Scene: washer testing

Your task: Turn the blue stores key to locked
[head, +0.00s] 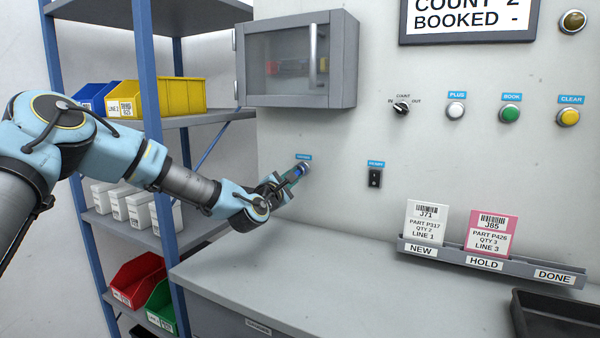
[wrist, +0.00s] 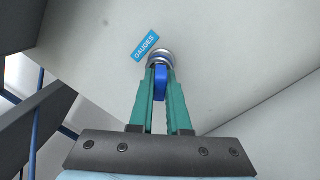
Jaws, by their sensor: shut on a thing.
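A blue key (wrist: 161,90) sits in a round silver lock (wrist: 160,57) on the wall. My gripper (wrist: 160,80) is shut on the key's blue head, one green finger on each side. The blue label (wrist: 146,45) beside the lock reads GAUGES in the wrist view. In the head view my gripper (head: 287,183) reaches the lock (head: 305,168) from the left, just below its small label (head: 303,157). The fingers hide part of the key, and I cannot tell whether it stands at locked.
A grey cabinet (head: 335,65) with a window hangs above the lock. A black switch (head: 375,178) is to its right. The grey counter (head: 300,270) below is clear up to the card rack (head: 425,250). Blue-framed shelves (head: 150,100) with bins stand left.

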